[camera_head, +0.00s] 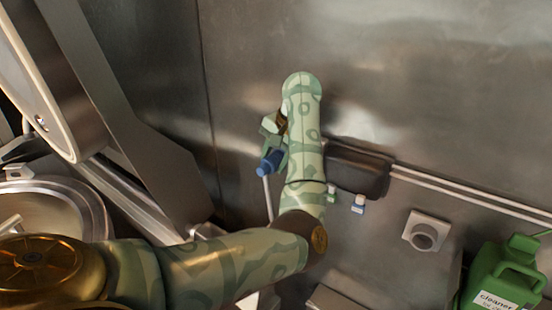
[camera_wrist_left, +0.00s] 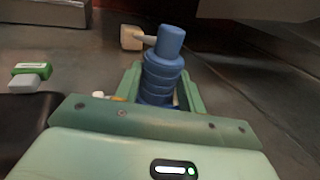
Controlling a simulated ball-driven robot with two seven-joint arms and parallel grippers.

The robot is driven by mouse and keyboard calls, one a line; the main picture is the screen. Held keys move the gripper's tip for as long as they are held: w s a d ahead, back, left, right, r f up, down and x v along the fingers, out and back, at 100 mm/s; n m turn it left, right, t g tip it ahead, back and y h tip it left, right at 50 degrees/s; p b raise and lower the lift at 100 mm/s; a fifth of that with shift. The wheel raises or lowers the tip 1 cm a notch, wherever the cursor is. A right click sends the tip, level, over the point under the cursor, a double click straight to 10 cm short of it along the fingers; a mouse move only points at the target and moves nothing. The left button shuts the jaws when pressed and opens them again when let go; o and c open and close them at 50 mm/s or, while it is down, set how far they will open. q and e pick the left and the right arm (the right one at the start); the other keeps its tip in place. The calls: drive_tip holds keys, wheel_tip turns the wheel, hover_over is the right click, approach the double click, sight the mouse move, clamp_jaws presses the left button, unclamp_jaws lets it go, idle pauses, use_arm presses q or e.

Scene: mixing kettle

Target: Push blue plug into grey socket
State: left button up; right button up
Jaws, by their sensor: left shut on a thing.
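The blue plug (camera_head: 269,163) is near the middle of the head view, with a thin pale cable or rod below it. My left gripper (camera_head: 274,148) is shut on it, well left of the socket. In the left wrist view the blue plug (camera_wrist_left: 163,66) stands up between the two green fingers, slightly tilted. The grey socket (camera_head: 425,232), a square plate with a round opening, sits on the metal surface at the right of the head view. The plug and socket are clearly apart. My right gripper is not in view.
Small blue-and-white (camera_head: 358,203) and green-and-white (camera_head: 332,194) parts lie between my arm and the socket. A black box (camera_head: 360,171) is behind them. A green cleaner jug (camera_head: 505,275) stands at the right. A round metal kettle (camera_head: 60,192) is at the left.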

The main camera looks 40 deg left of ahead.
sight(267, 163)
use_arm(q)
drive_tip(key=shift+s+f, duration=0.1)
drive_tip(key=shift+s+d+p, duration=0.2)
drive_tip(key=shift+s+p, duration=0.45)
drive_tip(key=shift+s, duration=0.9)
drive_tip(key=shift+s+d+p, duration=0.15)
drive_tip(key=shift+s+p, duration=0.15)
drive_tip(key=shift+s, duration=1.15)
